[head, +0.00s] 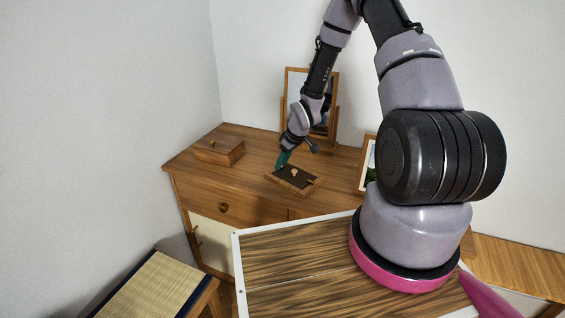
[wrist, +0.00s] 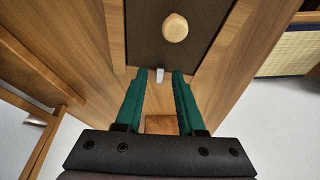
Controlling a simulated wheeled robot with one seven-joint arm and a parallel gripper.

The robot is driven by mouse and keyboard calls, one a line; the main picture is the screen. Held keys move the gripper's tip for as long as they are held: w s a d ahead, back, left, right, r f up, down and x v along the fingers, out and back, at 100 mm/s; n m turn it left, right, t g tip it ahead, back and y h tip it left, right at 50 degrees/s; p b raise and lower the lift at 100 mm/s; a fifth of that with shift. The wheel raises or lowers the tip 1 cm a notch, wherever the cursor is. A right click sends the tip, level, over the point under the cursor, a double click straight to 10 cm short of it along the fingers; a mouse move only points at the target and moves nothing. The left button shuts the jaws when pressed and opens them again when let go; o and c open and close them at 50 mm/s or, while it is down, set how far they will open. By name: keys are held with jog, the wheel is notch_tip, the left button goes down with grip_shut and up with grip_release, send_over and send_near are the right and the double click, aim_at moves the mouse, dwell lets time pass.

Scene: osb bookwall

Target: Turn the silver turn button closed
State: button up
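A small silver turn button (wrist: 160,75) shows in the wrist view at the edge of a dark panel (wrist: 152,35) with a round pale wooden knob (wrist: 175,27). The panel sits in a wooden frame (wrist: 215,60); in the head view this framed piece (head: 290,188) lies on the dresser top. My gripper (wrist: 158,74) is open, its teal fingertips on either side of the button with gaps. I cannot tell whether they touch the frame. In the head view my gripper (head: 283,160) is at the piece's back left edge, and the button cannot be made out.
A wooden box (head: 219,150) stands on the dresser (head: 250,180) to the left. A mirror (head: 310,95) stands behind my gripper, and a picture frame (head: 367,165) is at the right. A tatami-topped stool (head: 155,285) stands in front. Dresser top between box and framed piece is clear.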

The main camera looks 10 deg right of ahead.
grip_shut()
jog(key=shift+s+a+m, duration=0.1)
jog(key=shift+a+m, duration=0.05)
jog(key=shift+m, duration=0.45)
jog(key=shift+o, duration=1.2)
grip_release()
